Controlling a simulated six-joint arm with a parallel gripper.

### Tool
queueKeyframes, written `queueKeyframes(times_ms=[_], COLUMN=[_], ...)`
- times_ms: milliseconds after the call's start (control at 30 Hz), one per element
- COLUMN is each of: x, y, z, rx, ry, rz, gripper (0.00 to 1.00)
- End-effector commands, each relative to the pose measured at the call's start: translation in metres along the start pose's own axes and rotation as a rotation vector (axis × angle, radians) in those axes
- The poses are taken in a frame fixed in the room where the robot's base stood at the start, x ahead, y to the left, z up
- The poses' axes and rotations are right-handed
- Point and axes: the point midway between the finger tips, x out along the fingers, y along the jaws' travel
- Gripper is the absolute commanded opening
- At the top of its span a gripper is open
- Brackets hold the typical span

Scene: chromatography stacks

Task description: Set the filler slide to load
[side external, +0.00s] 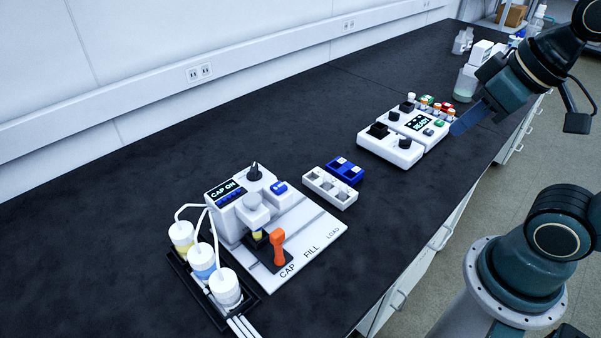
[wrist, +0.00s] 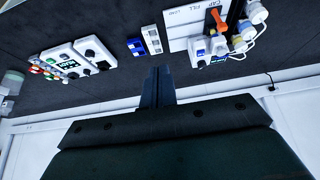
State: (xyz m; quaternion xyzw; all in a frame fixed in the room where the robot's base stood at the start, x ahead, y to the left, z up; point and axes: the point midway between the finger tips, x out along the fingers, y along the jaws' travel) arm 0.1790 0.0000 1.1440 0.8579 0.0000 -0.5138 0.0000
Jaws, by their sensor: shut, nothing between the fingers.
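The filler (side external: 232,212) is a white machine on a white base plate at the left of the bench in the side view. Its display reads CAP ON. Its slide has an upright orange handle (side external: 278,247) on a dark carriage, standing by the CAP label; the FILL and LOAD labels lie farther right along the plate. In the wrist view the orange handle (wrist: 214,17) is at the top right. My gripper (side external: 466,124) is shut and empty, above the bench's front edge at the right, well apart from the filler. The wrist view shows its fingers (wrist: 158,82) together.
Three capped bottles (side external: 206,262) with tubes stand in a black tray left of the filler. A white rack (side external: 330,188) and a blue rack (side external: 345,170) lie right of it. A white control device (side external: 390,149) with knobs is near my gripper. Bare black bench lies behind.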

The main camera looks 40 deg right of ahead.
Motion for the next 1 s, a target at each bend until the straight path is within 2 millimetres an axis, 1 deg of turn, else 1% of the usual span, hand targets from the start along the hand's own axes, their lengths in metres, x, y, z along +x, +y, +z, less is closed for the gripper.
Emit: queueKeyframes(times_ms=[67, 100, 167, 200, 333, 467, 667, 867, 1000], x=[0.0, 0.0, 0.0, 0.0, 0.001, 0.004, 0.015, 0.033, 0.049], y=[0.0, 0.0, 0.0, 0.0, -0.002, -0.006, -0.02, -0.041, -0.058], z=[0.0, 0.0, 0.0, -0.001, -0.005, -0.016, -0.042, -0.071, -0.089], rx=[0.0, 0.0, 0.0, 0.0, 0.0, 0.001, 0.004, 0.008, 0.01], ry=[0.0, 0.0, 0.0, -0.001, -0.011, -0.034, -0.092, -0.161, -0.209], rz=[0.0, 0.0, 0.0, -0.001, -0.005, -0.015, -0.035, -0.051, -0.057], gripper=[0.0, 0.04, 0.16, 0.24, 0.49, 0.49, 0.49, 0.49, 0.49])
